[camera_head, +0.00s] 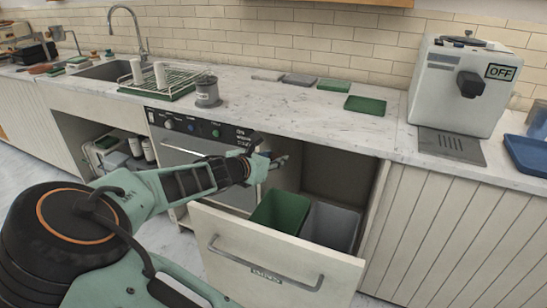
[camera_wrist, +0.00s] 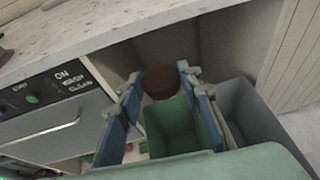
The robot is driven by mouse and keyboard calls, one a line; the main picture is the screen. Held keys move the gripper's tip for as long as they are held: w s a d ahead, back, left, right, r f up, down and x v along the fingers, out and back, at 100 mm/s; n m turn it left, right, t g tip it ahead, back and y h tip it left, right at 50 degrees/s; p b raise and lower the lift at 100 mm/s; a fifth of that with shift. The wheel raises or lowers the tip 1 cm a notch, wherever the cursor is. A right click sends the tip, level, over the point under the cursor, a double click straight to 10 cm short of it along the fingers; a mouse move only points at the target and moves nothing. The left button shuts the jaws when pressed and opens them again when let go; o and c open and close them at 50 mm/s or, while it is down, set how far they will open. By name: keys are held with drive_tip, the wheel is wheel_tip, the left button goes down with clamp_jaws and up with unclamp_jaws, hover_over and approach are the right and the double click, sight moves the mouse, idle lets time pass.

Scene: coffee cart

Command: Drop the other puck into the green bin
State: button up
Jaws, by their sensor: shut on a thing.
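A round dark brown puck (camera_wrist: 160,83) sits between the fingertips of my gripper (camera_wrist: 159,76) in the wrist view. My gripper is shut on it, with a blue-padded finger on each side. In the head view my gripper (camera_head: 276,161) is above the back of the open drawer, and the puck cannot be made out there. The green bin (camera_head: 280,212) stands in the drawer, below my gripper. In the wrist view the green bin (camera_wrist: 172,128) shows under and between the fingers, with the puck seen just past its far rim.
A grey bin (camera_head: 331,226) stands right of the green bin in the pulled-out drawer (camera_head: 270,262). The worktop (camera_head: 300,113) overhangs behind my gripper. The appliance panel (camera_head: 190,125) is to the left. A grey canister (camera_head: 207,92) and a green tray (camera_head: 365,105) are on the worktop.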

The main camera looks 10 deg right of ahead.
drive_tip(key=shift+f, duration=0.15)
drive_tip(key=o, duration=1)
drive_tip(key=v, duration=1.2)
